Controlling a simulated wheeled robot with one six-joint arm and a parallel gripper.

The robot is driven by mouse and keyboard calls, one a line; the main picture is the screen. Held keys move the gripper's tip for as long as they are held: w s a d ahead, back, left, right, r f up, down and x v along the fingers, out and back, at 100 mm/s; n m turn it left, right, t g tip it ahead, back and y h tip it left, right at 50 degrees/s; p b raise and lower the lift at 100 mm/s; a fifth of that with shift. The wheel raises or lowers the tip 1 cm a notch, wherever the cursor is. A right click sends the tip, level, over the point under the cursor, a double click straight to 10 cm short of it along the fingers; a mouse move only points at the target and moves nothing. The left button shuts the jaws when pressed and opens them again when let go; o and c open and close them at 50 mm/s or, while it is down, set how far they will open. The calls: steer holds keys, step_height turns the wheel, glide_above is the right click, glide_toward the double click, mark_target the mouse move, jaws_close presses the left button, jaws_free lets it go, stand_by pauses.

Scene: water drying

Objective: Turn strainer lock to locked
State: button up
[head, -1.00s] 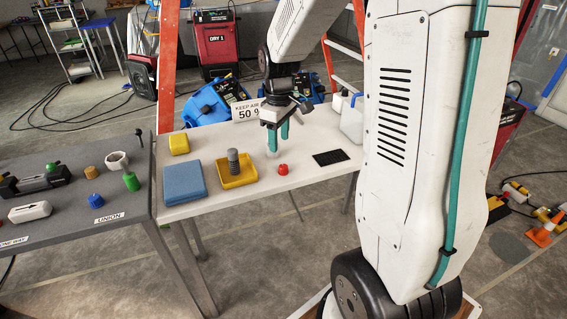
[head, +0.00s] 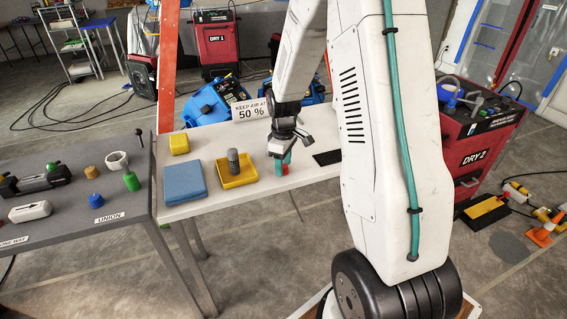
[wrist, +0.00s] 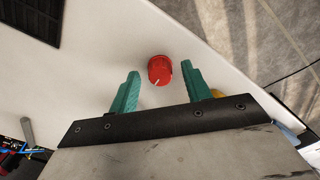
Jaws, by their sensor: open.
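A round red knob (head: 285,170) with a white mark on its top stands on the white table. It is also plain in the wrist view (wrist: 160,70), where the white mark points toward the lower left. I take it for the strainer lock; no label on it can be read. My gripper (head: 281,164) is over the knob, with its teal fingers pointing down and hiding part of it. In the wrist view my gripper (wrist: 160,71) is open, with the knob between the fingertips.
A yellow tray (head: 248,179) with a grey ribbed cylinder (head: 233,161) stands left of the knob. A blue pad (head: 183,181) and a yellow sponge (head: 179,143) lie farther left. A black mat (head: 327,157) lies to the right.

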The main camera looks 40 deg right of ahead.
steer(key=c, duration=1)
steer(key=shift+m, duration=0.3)
steer(key=m, duration=0.3)
steer(key=shift+m, duration=0.3)
steer(key=m, duration=0.4)
steer(key=shift+m, duration=0.3)
steer(key=m, duration=0.4)
steer(key=shift+m, duration=2.5)
